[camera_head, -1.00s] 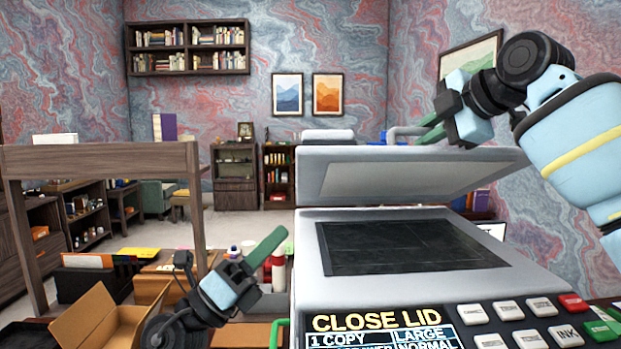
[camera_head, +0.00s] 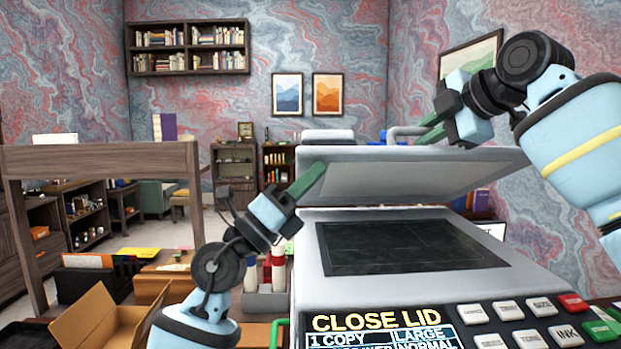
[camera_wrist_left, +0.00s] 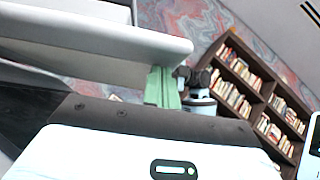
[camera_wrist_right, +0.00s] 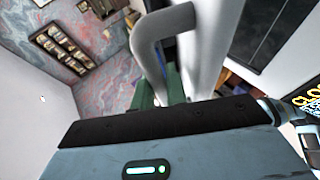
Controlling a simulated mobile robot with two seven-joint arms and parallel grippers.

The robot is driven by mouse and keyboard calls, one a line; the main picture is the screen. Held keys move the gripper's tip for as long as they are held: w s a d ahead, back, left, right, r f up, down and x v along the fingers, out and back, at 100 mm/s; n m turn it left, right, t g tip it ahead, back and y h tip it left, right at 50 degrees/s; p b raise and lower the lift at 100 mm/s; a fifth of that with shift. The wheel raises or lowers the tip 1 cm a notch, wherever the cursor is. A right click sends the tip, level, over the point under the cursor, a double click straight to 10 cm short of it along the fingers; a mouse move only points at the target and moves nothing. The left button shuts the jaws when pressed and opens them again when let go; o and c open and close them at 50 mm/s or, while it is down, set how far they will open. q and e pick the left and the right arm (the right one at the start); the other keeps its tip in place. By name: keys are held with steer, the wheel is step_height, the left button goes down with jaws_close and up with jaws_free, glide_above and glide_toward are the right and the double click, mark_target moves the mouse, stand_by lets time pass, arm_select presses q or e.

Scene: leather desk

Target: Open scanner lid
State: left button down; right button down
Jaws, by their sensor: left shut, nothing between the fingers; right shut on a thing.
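The scanner lid (camera_head: 400,178) is raised part way above the dark glass (camera_head: 405,247) of the grey scanner (camera_head: 330,290). The scanner's screen reads "CLOSE LID". My right gripper (camera_head: 430,130) is shut on the lid handle (camera_head: 395,132), a grey bar at the lid's edge. The handle also shows in the right wrist view (camera_wrist_right: 150,42), where the fingertips are partly hidden behind it. My left gripper (camera_head: 312,180) is shut and empty, its green fingers at the lid's left edge. In the left wrist view the lid's underside (camera_wrist_left: 95,60) hangs just above these fingers (camera_wrist_left: 162,88); I cannot tell whether they touch.
Buttons (camera_head: 520,310) line the scanner's front panel. A wooden frame (camera_head: 95,160) stands at the left, with an open cardboard box (camera_head: 100,318) below it. Bottles (camera_head: 278,265) in a holder stand just left of the scanner.

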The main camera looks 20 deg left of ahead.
mark_target(305, 161)
arm_select(q)
steer(key=shift+r, duration=0.1)
arm_select(e)
steer(key=shift+r, duration=0.1)
